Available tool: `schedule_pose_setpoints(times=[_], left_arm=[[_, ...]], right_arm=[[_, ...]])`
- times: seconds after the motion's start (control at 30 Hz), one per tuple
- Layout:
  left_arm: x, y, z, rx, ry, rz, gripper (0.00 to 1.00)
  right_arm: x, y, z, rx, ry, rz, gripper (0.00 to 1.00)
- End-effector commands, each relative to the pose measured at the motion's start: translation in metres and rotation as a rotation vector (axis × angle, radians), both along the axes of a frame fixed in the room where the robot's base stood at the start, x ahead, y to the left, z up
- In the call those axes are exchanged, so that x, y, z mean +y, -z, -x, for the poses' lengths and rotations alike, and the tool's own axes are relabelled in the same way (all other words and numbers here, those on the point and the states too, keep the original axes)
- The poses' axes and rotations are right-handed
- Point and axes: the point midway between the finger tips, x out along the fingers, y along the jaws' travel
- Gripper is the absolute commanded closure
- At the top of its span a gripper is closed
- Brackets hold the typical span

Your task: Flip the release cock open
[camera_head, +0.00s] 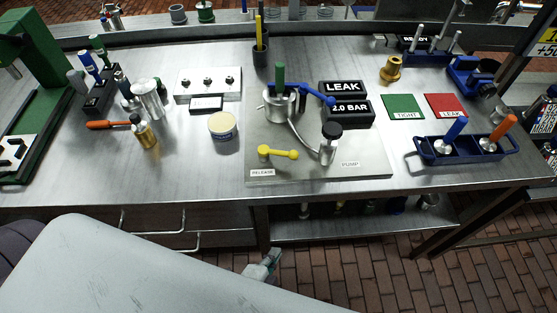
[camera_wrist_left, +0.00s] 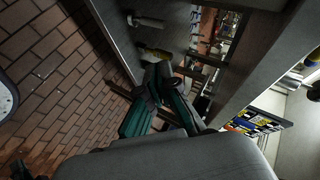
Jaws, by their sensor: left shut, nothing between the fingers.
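The release cock (camera_head: 278,153) is a yellow lever with rounded ends, lying roughly left to right on the grey base plate (camera_head: 360,160). A RELEASE label (camera_head: 262,172) sits just in front of it. My left gripper (camera_head: 272,257) is shut and empty, in front of the table's front edge and apart from the cock. In the left wrist view its teal and dark fingers (camera_wrist_left: 160,80) come together. A blurred yellow thing (camera_wrist_left: 155,53) shows beyond them there; I cannot tell what it is. My right gripper is not in view.
On the plate stand a black-topped pump (camera_head: 331,140) and a metal vessel (camera_head: 280,103) with a blue lever. A round tin (camera_head: 222,125) stands left of the plate. A blue tray (camera_head: 462,148) with two handled tools is at the right. The table front left of the plate is clear.

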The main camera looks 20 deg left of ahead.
Motion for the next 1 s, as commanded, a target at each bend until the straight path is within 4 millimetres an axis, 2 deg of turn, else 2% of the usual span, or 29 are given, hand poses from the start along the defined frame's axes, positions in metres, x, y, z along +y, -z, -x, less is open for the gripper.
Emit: schedule_pose_setpoints(times=[0.03,0.1,0.2,0.3,0.37,0.43,0.53,0.87,1.0], left_arm=[[0.003,-0.036,-0.007,-0.072,0.009,-0.049,1.0],[0.01,-0.08,-0.016,-0.16,0.021,-0.128,1.0],[0.021,-0.132,-0.022,-0.256,0.023,-0.226,1.0],[0.031,-0.17,-0.025,-0.323,0.019,-0.302,1.0],[0.035,-0.185,-0.026,-0.35,0.015,-0.333,1.0],[0.039,-0.196,-0.026,-0.366,0.013,-0.358,1.0],[0.04,-0.202,-0.026,-0.376,0.01,-0.371,1.0],[0.04,-0.202,-0.028,-0.376,0.011,-0.37,1.0],[0.04,-0.202,-0.039,-0.38,0.011,-0.369,1.0]], right_arm=[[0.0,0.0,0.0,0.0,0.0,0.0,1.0],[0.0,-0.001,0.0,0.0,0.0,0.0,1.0],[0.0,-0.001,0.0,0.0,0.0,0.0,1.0],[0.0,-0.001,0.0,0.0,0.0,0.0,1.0],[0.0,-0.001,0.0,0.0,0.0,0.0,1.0],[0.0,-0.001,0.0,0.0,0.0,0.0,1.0],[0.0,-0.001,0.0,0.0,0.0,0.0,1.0],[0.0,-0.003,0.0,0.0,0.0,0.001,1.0],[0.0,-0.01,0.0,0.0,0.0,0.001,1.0]])
